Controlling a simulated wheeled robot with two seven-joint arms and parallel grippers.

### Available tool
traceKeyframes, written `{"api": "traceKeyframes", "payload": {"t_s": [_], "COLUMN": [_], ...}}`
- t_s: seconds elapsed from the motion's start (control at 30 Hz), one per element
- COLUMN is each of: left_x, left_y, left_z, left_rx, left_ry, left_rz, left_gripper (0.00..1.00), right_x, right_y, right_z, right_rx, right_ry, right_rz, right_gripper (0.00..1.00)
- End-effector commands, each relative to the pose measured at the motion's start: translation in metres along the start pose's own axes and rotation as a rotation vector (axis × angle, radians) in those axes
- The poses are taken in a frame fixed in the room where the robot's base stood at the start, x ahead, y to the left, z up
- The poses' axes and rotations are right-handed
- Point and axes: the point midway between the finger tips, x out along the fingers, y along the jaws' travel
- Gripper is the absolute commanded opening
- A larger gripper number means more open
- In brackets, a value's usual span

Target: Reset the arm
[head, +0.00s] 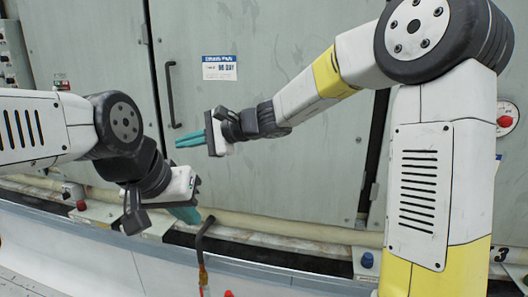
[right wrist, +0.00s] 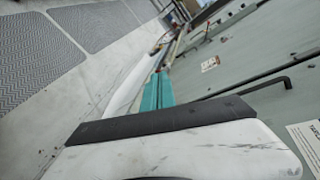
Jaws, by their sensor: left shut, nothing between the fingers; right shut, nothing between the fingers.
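My right arm comes in from the right in the head view and reaches left across the front of the grey-green cabinet. Its gripper (head: 190,139) has teal fingers held together, with nothing between them, and points left. The same teal fingers show side by side in the right wrist view (right wrist: 157,92). My left gripper (head: 188,215) is lower, at the left, and points down and right. Its teal fingers are partly hidden behind its own white and black body; they are shut and hold nothing visible.
The cabinet (head: 270,120) has a black door handle (head: 171,95) and a white and blue sign (head: 219,68). A beige pipe (head: 290,225) runs along its base. Red and blue knobs sit low along the ledge. Patterned floor mats (right wrist: 95,22) lie beyond.

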Motion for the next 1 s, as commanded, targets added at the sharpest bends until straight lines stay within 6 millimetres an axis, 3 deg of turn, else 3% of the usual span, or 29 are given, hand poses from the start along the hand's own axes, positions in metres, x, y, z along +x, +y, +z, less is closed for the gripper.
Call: {"api": "traceKeyframes", "payload": {"t_s": [0.03, 0.23, 0.5, 0.6, 0.7, 0.8, 1.0], "left_x": [0.000, 0.000, 0.000, 0.000, 0.000, 0.000, 0.000], "left_y": [0.000, 0.000, 0.000, 0.000, 0.000, 0.000, 0.000], "left_z": [0.000, 0.000, 0.000, 0.000, 0.000, 0.000, 0.000], "left_rx": [0.000, 0.000, 0.000, 0.000, 0.000, 0.000, 0.000], "left_ry": [0.000, 0.000, 0.000, 0.000, 0.000, 0.000, 0.000], "left_rz": [0.000, 0.000, 0.000, 0.000, 0.000, 0.000, 0.000], "left_gripper": [0.00, 0.00, 0.00, 0.00, 0.00, 0.00, 0.00], "right_x": [-0.028, -0.126, -0.263, -0.302, -0.329, -0.343, -0.347], "right_y": [0.010, 0.072, 0.164, 0.190, 0.208, 0.217, 0.220], "right_z": [0.009, 0.026, 0.028, 0.027, 0.026, 0.025, 0.025], "right_rx": [-0.102, -0.452, -0.811, -0.895, -0.948, -0.976, -0.983], "right_ry": [0.032, 0.159, 0.361, 0.421, 0.462, 0.484, 0.489], "right_rz": [0.052, 0.302, 0.666, 0.779, 0.859, 0.906, 0.919], "right_gripper": [0.00, 0.00, 0.00, 0.00, 0.00, 0.00, 0.00]}}
